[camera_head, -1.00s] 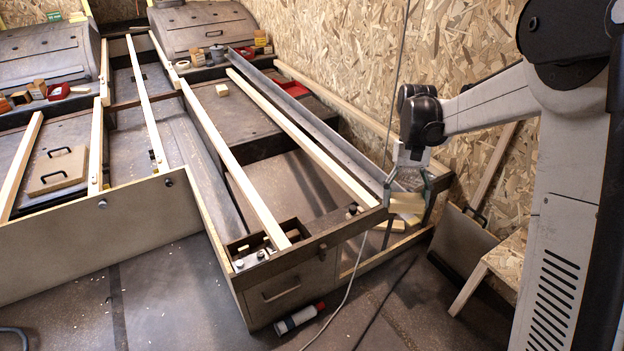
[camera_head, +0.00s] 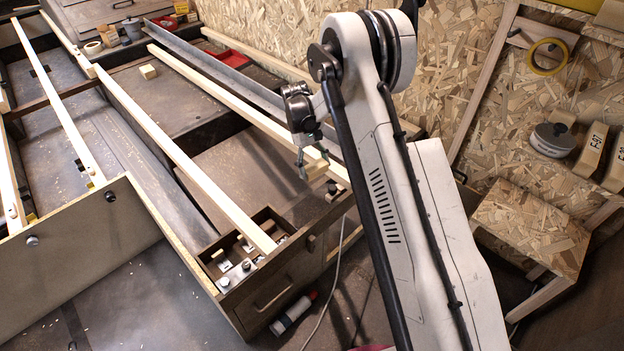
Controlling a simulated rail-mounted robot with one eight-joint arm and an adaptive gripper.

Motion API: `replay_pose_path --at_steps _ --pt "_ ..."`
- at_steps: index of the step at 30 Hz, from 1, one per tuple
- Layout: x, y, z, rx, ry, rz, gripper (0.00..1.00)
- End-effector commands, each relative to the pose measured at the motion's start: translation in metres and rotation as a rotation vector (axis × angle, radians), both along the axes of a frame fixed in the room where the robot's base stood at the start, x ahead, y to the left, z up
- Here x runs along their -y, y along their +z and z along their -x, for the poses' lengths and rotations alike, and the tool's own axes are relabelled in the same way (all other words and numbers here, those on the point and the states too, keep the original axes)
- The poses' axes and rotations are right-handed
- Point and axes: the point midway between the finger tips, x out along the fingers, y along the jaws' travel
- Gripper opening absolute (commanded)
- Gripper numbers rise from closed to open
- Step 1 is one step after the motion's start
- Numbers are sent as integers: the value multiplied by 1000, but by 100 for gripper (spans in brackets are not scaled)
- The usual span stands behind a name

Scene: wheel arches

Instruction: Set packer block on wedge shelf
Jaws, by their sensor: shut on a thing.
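My gripper (camera_head: 311,161) is shut on a pale wooden packer block (camera_head: 317,171). It holds the block near the front right end of the dark frame, beside the end of a long pale batten (camera_head: 245,110). The fingers hide part of the block, and I cannot tell whether it touches anything below. I cannot say for sure which surface is the wedge shelf. An OSB-topped shelf (camera_head: 530,225) stands at the right with its top bare. A dark open tray (camera_head: 268,218) with small wooden pieces and metal fittings is at the frame's front corner.
My arm crosses the middle of the view and hides the floor and wall behind it. Another small block (camera_head: 148,72) lies on the deck. A spray can (camera_head: 292,314) lies on the floor. A yellow tape roll (camera_head: 548,57) and labelled blocks (camera_head: 592,150) are at the right wall.

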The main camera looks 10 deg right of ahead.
Motion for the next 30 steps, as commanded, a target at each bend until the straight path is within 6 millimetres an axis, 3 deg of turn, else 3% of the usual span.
replay_pose_path --at_steps 1,3,7,30 --pt "-1 -19 -6 -2 25 1 41" --pt "-1 -36 -11 -2 56 2 41" --pt "-1 -59 -18 -6 99 2 41" --pt "-1 -117 -20 -7 120 3 41"
